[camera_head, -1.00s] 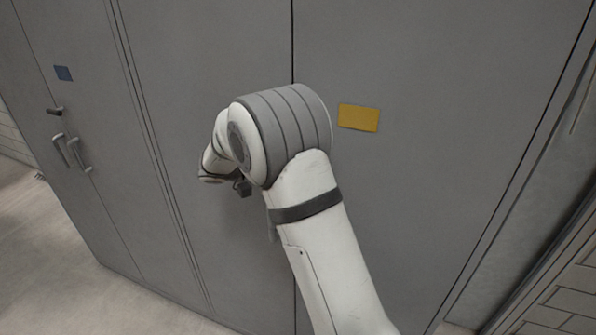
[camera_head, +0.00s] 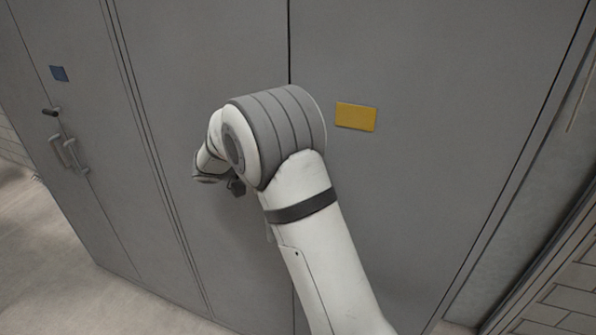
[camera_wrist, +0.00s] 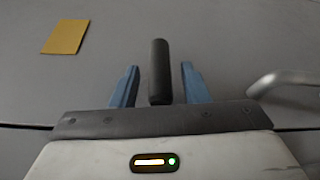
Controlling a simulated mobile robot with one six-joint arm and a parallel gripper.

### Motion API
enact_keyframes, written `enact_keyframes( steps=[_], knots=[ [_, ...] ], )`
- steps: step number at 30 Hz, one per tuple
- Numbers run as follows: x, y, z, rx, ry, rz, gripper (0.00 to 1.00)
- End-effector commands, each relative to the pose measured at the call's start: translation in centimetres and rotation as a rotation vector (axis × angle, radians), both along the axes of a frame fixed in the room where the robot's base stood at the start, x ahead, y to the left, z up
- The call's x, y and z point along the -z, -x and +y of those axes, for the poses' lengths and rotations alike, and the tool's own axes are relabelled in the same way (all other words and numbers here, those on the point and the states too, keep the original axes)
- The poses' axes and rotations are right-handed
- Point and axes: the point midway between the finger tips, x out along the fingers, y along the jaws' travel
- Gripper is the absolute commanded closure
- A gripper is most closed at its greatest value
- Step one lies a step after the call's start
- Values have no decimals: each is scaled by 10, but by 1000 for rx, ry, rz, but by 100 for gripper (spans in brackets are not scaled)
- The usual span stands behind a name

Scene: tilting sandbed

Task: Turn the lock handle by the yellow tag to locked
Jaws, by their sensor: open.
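The yellow tag (camera_head: 356,117) is on the right grey cabinet door in the head view. It also shows at the upper left of the wrist view (camera_wrist: 66,37). The dark lock handle (camera_wrist: 159,72) stands upright in the wrist view, between the two blue fingers of my gripper (camera_wrist: 159,88). The gripper is open, with a gap on each side of the handle. Whether the handle lies fully at finger depth I cannot tell. In the head view my arm hides the lock handle and the fingers.
A metal pull handle (camera_wrist: 285,80) is close to the right of my gripper in the wrist view. Floor (camera_head: 50,240) is clear at lower left.

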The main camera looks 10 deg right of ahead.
Motion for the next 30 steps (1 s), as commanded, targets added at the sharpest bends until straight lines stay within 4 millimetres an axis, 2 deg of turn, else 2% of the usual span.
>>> enact_keyframes(
  steps=[3, 5, 9, 18, 30],
  knots=[
    [2, -5, 19, -4, -1, -4, 59],
    [-7, -8, 29, -3, -1, 1, 59],
    [-10, -13, 49, -2, 0, 2, 59],
    [-7, -18, 66, -1, 0, 1, 59],
    [-4, -18, 69, -1, 0, 0, 59]
  ],
)
